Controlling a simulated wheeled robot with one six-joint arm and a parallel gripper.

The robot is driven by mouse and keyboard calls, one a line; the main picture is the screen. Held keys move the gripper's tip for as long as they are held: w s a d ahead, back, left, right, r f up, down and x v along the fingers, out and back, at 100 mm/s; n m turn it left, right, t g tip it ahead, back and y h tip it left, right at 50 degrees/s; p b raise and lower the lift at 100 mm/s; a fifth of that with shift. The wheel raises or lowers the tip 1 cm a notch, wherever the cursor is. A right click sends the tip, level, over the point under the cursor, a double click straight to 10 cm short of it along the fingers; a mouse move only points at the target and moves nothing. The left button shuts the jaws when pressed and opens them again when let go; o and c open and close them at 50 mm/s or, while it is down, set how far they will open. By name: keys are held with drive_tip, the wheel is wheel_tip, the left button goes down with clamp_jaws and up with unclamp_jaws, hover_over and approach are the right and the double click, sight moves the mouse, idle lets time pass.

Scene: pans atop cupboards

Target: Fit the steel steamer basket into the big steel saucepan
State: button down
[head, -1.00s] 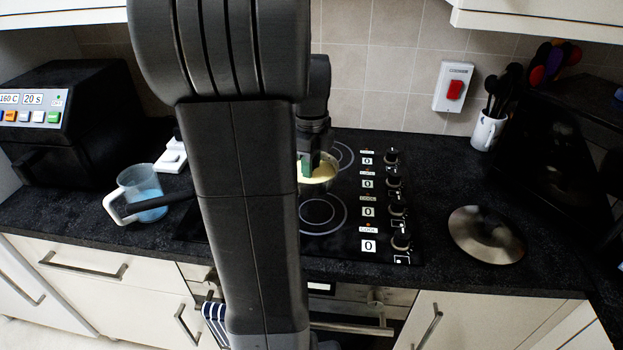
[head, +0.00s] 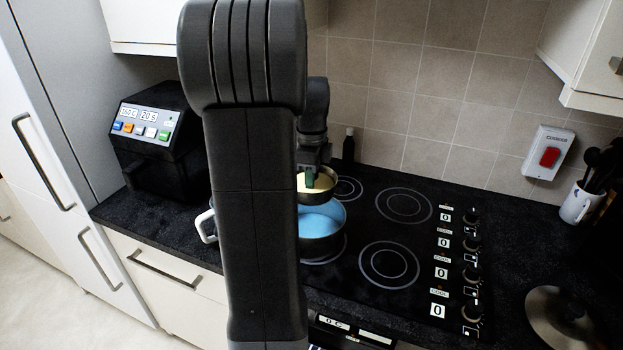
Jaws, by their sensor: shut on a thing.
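My gripper (head: 312,178) is shut on the rim area of the steel steamer basket (head: 318,198), a small round vessel with a pale yellow inside. The basket hangs above the big steel saucepan (head: 322,248), and appears level. The saucepan stands on the left part of the hob, with light blue inside it. My arm hides the left side of both basket and saucepan. From this angle the gap between basket and saucepan rim is hard to judge.
The black hob (head: 385,235) has free rings to the right. A white jug handle (head: 206,226) shows left of my arm. A dark bottle (head: 348,146) stands behind, by the tiled wall. A steel lid (head: 550,308) lies at lower right, and a black appliance (head: 155,140) stands at left.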

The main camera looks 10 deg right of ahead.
drive_tip(key=shift+r, duration=0.1)
drive_tip(key=shift+f+b, duration=1.7)
drive_tip(key=shift+f, duration=1.3)
drive_tip(key=shift+p, duration=0.45)
drive_tip(key=shift+f+b, duration=3)
drive_tip(key=shift+f, duration=1.8)
drive_tip(key=c, duration=1.1)
unclamp_jaws()
drive_tip(key=shift+r, duration=0.1)
drive_tip(key=shift+o, duration=0.2)
